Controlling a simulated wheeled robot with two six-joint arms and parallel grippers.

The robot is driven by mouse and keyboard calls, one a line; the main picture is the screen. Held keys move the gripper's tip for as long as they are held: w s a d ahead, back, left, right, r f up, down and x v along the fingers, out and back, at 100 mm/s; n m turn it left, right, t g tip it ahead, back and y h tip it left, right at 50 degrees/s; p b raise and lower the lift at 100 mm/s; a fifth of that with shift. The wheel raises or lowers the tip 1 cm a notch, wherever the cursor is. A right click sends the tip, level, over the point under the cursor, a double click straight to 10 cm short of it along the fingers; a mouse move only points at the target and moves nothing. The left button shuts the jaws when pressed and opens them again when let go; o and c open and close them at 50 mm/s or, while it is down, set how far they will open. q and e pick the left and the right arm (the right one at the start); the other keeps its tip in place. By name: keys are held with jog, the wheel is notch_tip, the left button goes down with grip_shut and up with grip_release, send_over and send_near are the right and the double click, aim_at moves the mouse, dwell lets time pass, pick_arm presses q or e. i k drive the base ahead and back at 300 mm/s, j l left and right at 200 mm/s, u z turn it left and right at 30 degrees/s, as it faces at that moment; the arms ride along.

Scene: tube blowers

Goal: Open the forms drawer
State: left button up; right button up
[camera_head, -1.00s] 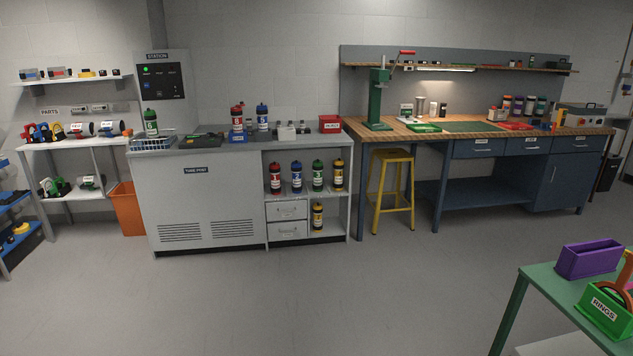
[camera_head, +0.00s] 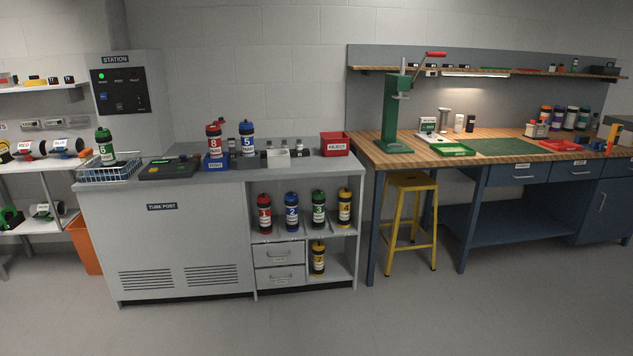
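Two small grey drawers sit low in the tube post counter (camera_head: 160,235): an upper drawer (camera_head: 272,249) and a lower drawer (camera_head: 272,273). Both look shut and carry small labels too tiny to read. The blue workbench at right also has shut drawers with handles, a left one (camera_head: 520,178) and a right one (camera_head: 580,170). Their labels are also too small to read, so I cannot tell which drawer is the forms drawer. Neither of my grippers is in view.
Several canisters stand on the shelf right of and above the drawers, such as a red one (camera_head: 264,214). A yellow stool (camera_head: 405,215) stands between counter and workbench. An orange bin (camera_head: 86,248) is at left. The floor (camera_head: 300,325) in front is clear.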

aim_at(266, 255)
jog(key=i, duration=1.75)
